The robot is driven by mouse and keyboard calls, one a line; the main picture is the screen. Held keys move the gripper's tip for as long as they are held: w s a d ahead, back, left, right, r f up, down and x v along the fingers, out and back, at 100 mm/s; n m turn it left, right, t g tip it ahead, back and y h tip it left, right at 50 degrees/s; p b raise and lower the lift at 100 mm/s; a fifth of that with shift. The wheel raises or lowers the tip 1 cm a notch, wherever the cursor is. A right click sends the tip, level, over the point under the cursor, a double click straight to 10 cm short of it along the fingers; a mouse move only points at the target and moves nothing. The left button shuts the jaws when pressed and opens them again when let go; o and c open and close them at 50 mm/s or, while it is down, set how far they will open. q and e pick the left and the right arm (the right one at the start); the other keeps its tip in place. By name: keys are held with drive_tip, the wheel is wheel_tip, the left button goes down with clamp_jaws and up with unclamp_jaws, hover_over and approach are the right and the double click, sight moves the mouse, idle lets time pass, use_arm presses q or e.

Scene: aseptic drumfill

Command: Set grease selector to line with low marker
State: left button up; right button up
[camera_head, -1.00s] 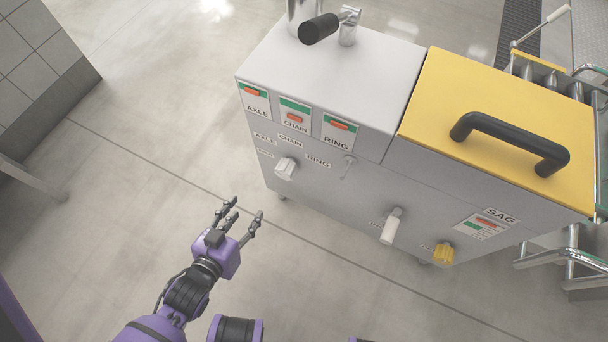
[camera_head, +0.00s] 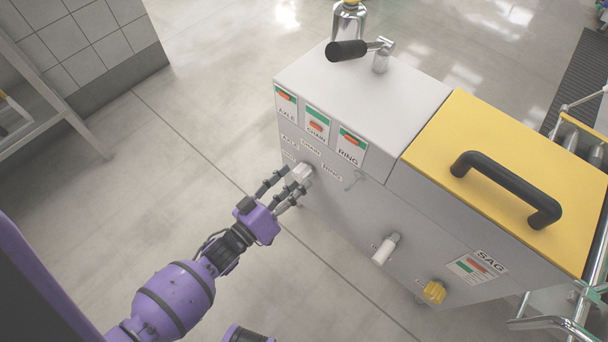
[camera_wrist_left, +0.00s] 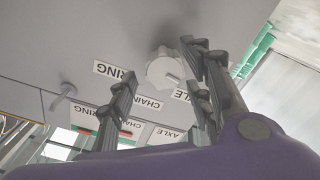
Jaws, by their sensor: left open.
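The grease selector is a pale round knob (camera_head: 303,174) on the grey cabinet's front, below the small AXLE, CHAIN and RING labels. It also shows in the left wrist view (camera_wrist_left: 163,70); I cannot tell surely which label it points to. Above are three cards with orange markers: AXLE (camera_head: 286,101), CHAIN (camera_head: 317,125) and RING (camera_head: 351,146). The CHAIN marker sits lower on its card than the other two. My left gripper (camera_head: 288,183) is open at the knob, its fingers to either side; contact is unclear. My right gripper is out of view.
Right of the knob are a small hook-like lever (camera_head: 354,180), a white handle (camera_head: 386,249) and a yellow knob (camera_head: 434,292) by the SAG card (camera_head: 476,268). A yellow lid (camera_head: 510,150) with a black handle tops the cabinet. Floor left of it is clear.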

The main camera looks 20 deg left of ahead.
sight(300, 180)
use_arm(q)
drive_tip(key=x, duration=0.2)
drive_tip(key=shift+w+f, duration=0.1)
drive_tip(key=shift+w, duration=0.15)
drive_tip(key=shift+w+d+b, duration=0.3)
drive_tip(key=shift+w+b, duration=0.05)
drive_tip(key=shift+w, duration=0.15)
drive_tip(key=c, duration=1.1)
drive_tip(key=shift+o, duration=0.2)
